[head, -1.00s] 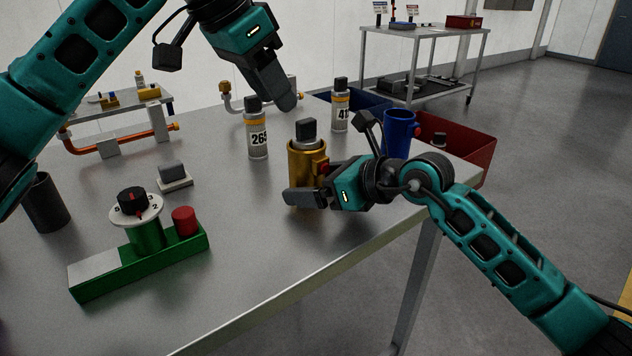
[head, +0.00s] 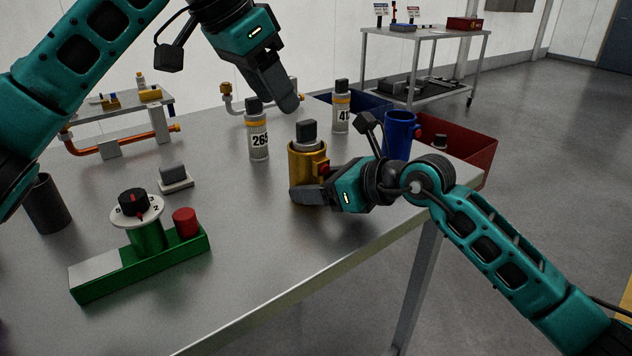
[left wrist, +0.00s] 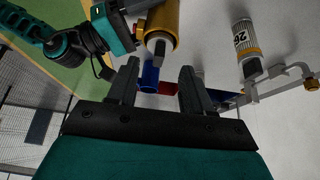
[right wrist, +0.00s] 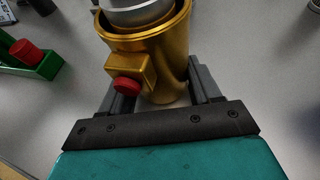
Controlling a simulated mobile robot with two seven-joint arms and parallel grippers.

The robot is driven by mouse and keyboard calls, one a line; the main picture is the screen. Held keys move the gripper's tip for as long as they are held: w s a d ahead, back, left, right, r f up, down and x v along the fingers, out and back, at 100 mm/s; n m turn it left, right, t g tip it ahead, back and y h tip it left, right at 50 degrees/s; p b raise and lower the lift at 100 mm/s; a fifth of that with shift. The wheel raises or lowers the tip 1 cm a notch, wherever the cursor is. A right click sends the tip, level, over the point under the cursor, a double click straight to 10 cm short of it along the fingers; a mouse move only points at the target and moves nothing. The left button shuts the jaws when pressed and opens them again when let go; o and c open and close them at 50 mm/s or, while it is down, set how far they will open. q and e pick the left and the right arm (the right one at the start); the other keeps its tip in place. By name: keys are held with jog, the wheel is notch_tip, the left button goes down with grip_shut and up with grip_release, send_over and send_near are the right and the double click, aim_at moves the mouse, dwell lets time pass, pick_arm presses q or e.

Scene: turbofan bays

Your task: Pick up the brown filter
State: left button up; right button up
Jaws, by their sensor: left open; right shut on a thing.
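A gold-brown cup-shaped housing (head: 305,162) with a red button on its side stands on the table. A silver-grey cylinder (right wrist: 135,12) sits inside it, with a dark block handle (head: 307,131) on top. I cannot tell whether the cylinder has any brown. My right gripper (head: 308,194) is shut on the lower part of the gold housing; the right wrist view shows a finger on each side. My left gripper (head: 286,100) is open and empty, just above and left of the handle. In the left wrist view the handle (left wrist: 159,48) is beyond its fingertips.
Two spray cans (head: 257,135) (head: 341,107) stand behind the housing. A blue housing (head: 399,134) is right, near red (head: 470,148) and blue bins (head: 368,110). A green dial box (head: 140,262), a small grey block (head: 173,174) and a dark cup (head: 46,204) are left. The front table is clear.

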aim_at(306, 121)
pick_arm(q)
jog(key=o, duration=0.4)
jog(key=r, duration=0.3)
jog(key=shift+w+d+r+y, duration=0.1)
jog(key=shift+w+d+y, duration=0.05)
jog(key=shift+d+y, duration=0.25)
jog(key=shift+o, duration=0.3)
jog(key=shift+r, duration=0.35)
jog(key=shift+g, duration=0.3)
jog(key=x, duration=0.6)
jog(key=shift+w+d+f, duration=0.15)
jog(key=shift+f, duration=0.05)
jog(key=shift+w+x, duration=0.1)
jog(key=shift+x, duration=1.15)
jog(key=shift+w+x, duration=0.15)
jog(key=shift+x, duration=1.1)
